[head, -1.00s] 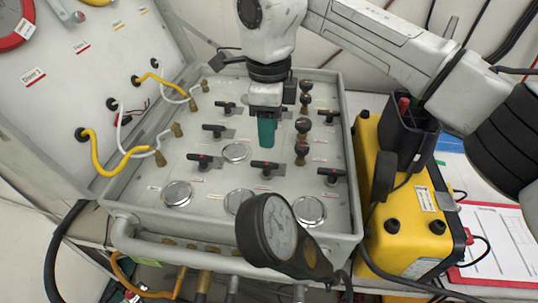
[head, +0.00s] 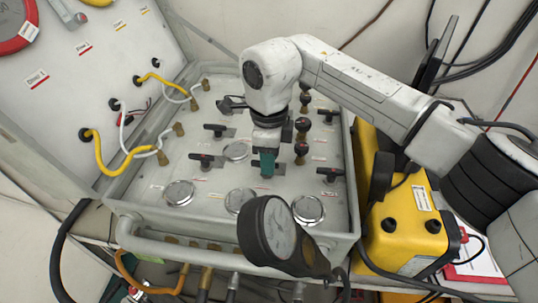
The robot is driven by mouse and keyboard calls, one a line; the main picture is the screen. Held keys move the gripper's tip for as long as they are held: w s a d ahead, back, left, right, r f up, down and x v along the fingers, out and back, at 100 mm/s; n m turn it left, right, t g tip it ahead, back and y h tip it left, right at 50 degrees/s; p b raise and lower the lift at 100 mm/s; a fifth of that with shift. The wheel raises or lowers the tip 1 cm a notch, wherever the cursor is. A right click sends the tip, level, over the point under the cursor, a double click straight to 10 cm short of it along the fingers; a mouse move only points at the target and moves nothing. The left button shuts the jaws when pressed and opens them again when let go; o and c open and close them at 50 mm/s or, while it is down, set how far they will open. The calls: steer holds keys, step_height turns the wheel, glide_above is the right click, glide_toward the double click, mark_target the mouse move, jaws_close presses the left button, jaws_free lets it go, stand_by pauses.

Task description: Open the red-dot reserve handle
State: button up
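The grey air panel (head: 135,200) carries several black lever handles. One black handle (head: 219,129) is left of my arm, one (head: 205,160) is lower left, and one (head: 331,174) is on the right. Small red specks show on some handles, but I cannot tell which one is the red-dot reserve handle. My gripper (head: 267,164), with teal fingers, points down over the middle handle (head: 256,166) of the lower row and hides part of it. I cannot tell whether the fingers touch it or how far apart they are.
Black round knobs (head: 301,149) stand in a column just right of my gripper. Round gauges (head: 179,193) sit along the panel front. A large dark gauge (head: 280,228) rises at the front edge. A yellow case (head: 400,225) stands on the right. Yellow hoses (head: 103,155) hang at left.

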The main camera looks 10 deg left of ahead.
jaws_close()
steer(key=shift+n, duration=0.4)
steer(key=n+b, duration=0.2)
steer(key=n, duration=0.3)
steer(key=shift+w, duration=0.2)
steer(key=n, duration=0.5)
steer(key=shift+a+n+b, duration=0.1)
steer(key=shift+n+b, duration=0.3)
steer(key=n, duration=0.5)
steer(key=shift+w+a+r+n, duration=0.1)
steer(key=shift+n, duration=0.2)
steer(key=shift+o, duration=1.1)
jaws_free()
